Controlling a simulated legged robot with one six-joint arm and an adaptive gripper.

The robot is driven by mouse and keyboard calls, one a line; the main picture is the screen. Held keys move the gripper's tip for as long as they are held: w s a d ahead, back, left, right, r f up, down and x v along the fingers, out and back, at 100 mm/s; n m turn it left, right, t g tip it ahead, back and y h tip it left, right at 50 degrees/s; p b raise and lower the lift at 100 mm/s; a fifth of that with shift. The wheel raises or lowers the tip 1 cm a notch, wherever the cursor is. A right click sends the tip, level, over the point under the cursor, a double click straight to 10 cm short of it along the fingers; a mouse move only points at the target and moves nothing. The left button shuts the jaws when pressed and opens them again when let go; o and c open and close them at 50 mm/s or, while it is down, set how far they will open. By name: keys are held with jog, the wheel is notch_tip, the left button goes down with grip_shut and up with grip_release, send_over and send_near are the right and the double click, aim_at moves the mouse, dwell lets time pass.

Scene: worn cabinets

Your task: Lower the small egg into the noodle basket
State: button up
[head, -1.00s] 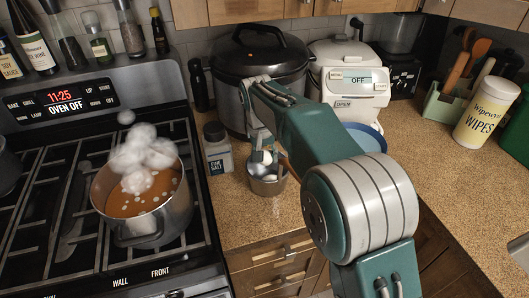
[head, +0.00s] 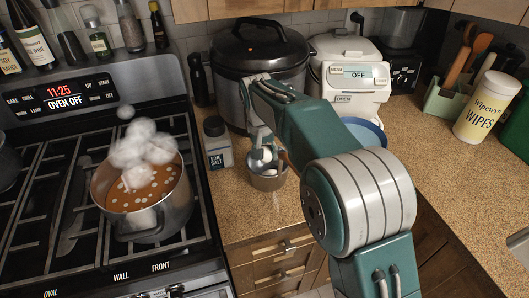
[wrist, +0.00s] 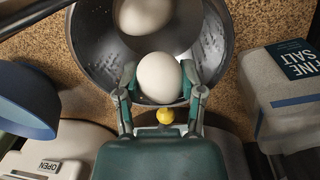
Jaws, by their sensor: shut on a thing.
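My gripper (wrist: 160,90) is shut on a white egg (wrist: 160,77), one fingertip on each side of it. The egg is over the near part of a round metal basket (wrist: 92,50), within its outline in the wrist view. I cannot tell its exact height or whether it touches the basket. A second white egg (wrist: 145,14) shows in the basket beyond the held one, partly cut off by the frame's top edge. In the head view the basket (head: 268,184) stands on the counter, with my gripper (head: 262,153) at its top.
A salt container (head: 217,145) stands left of the basket, close by. A dark cooker (head: 262,70) and a white appliance (head: 350,72) stand behind. A blue bowl (head: 366,133) is to the right. A steaming pot (head: 145,205) sits on the stove. Counter is free in front.

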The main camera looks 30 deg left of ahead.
jog(key=shift+f, duration=1.35)
dwell(0.7)
jog(key=o, duration=1.2)
jog(key=shift+c, duration=0.2)
